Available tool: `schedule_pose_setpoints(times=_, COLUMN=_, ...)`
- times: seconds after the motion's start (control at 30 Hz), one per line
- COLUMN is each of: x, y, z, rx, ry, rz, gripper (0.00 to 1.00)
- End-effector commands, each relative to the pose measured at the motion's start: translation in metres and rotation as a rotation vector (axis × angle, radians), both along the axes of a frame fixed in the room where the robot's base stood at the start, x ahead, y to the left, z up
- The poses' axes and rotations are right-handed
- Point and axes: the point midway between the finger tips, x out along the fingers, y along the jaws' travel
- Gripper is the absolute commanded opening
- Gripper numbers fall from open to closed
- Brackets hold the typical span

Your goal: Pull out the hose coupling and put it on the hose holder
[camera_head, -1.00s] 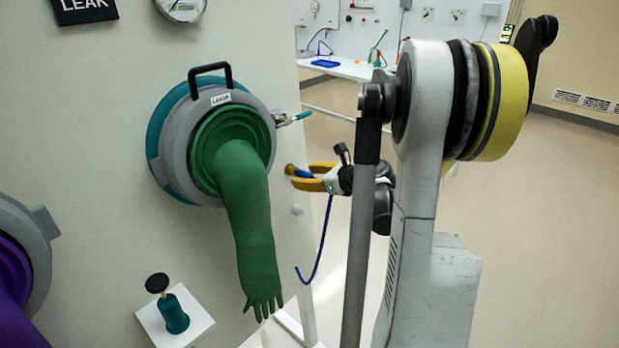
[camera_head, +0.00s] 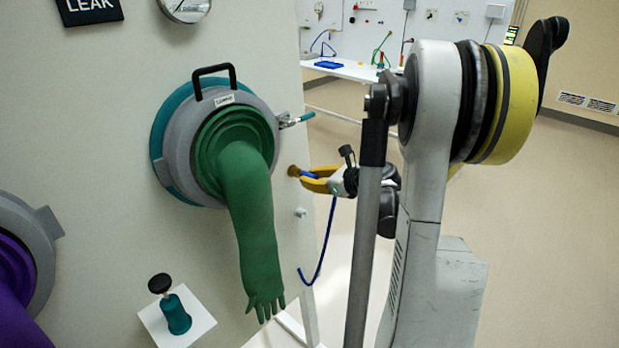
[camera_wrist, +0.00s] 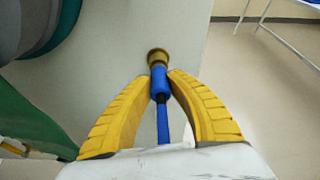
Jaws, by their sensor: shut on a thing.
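The blue hose coupling (camera_wrist: 159,85) is between the yellow fingertips of my gripper (camera_wrist: 160,77) in the wrist view. Its front end meets a brass port (camera_wrist: 157,57) on the pale panel; I cannot tell how far it is inserted. In the head view, my gripper (camera_head: 311,179) is shut on the coupling (camera_head: 309,175) beside the brass port (camera_head: 293,170). A thin blue hose (camera_head: 325,245) hangs from it in a curve. A small pale round peg (camera_head: 300,212) sticks out of the panel below the port; I cannot tell if it is the hose holder.
A green glove (camera_head: 246,225) hangs from its ring left of my gripper. A teal stamp-like object (camera_head: 175,315) stands on a white ledge. Open floor lies right of the panel.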

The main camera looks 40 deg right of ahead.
Motion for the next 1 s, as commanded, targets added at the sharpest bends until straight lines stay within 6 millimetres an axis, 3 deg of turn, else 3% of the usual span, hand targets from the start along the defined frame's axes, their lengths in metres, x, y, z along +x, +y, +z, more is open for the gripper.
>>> schedule_pose_setpoints(times=1.0, x=-0.023, y=-0.002, z=0.003, rx=0.0, ry=0.0, rz=-0.001, gripper=0.0)
